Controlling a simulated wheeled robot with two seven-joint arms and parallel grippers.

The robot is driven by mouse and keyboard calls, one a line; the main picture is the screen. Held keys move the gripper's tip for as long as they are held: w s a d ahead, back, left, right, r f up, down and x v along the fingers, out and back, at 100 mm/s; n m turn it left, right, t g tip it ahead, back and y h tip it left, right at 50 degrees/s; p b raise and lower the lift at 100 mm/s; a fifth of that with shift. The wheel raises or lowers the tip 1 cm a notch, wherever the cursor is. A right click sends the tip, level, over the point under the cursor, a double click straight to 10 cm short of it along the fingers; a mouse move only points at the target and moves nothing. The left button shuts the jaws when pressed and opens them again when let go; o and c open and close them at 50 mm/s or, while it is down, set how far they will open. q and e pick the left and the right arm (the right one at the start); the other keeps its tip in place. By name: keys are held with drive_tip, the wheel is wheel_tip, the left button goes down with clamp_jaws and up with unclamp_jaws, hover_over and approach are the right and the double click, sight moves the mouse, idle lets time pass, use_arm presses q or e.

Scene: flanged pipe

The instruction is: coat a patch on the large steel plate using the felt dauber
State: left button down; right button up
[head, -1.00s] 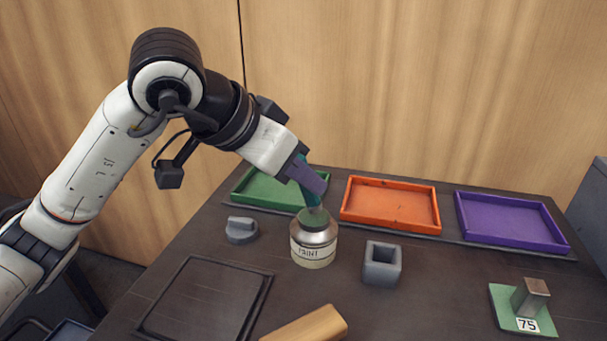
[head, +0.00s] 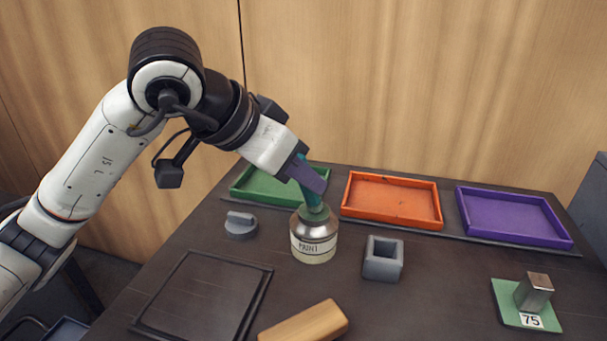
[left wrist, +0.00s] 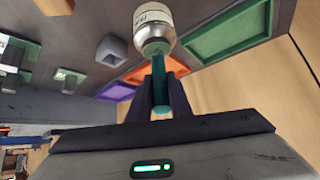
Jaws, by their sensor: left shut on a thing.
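The paint jar (head: 313,248), silver-shouldered with a white label, stands on the dark table in the middle. My left gripper (head: 314,186) is above it, shut on the teal handle of the felt dauber (head: 313,203). The dauber tilts slightly, its lower end at the jar's mouth; its felt tip is hidden. In the left wrist view, the teal dauber (left wrist: 161,92) runs from between my fingers (left wrist: 161,97) to the jar (left wrist: 155,30). A dark square plate (head: 205,295) lies at the front left; I cannot tell whether it is the large steel plate. My right gripper is not in view.
Green (head: 250,198), orange (head: 392,222) and purple (head: 512,240) trays line the back. A grey knobbed piece (head: 240,226) is left of the jar, a hollow grey block (head: 383,272) right. A wooden block (head: 305,324) lies in front. A green base (head: 508,308) carries a metal block (head: 534,293).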

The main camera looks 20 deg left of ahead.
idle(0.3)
use_arm(q)
drive_tip(key=shift+f, duration=0.1)
drive_tip(key=shift+r+p, duration=0.8)
drive_tip(key=shift+r, duration=0.45)
drive_tip(key=shift+r+p, duration=1.45)
drive_tip(key=shift+r, duration=0.9)
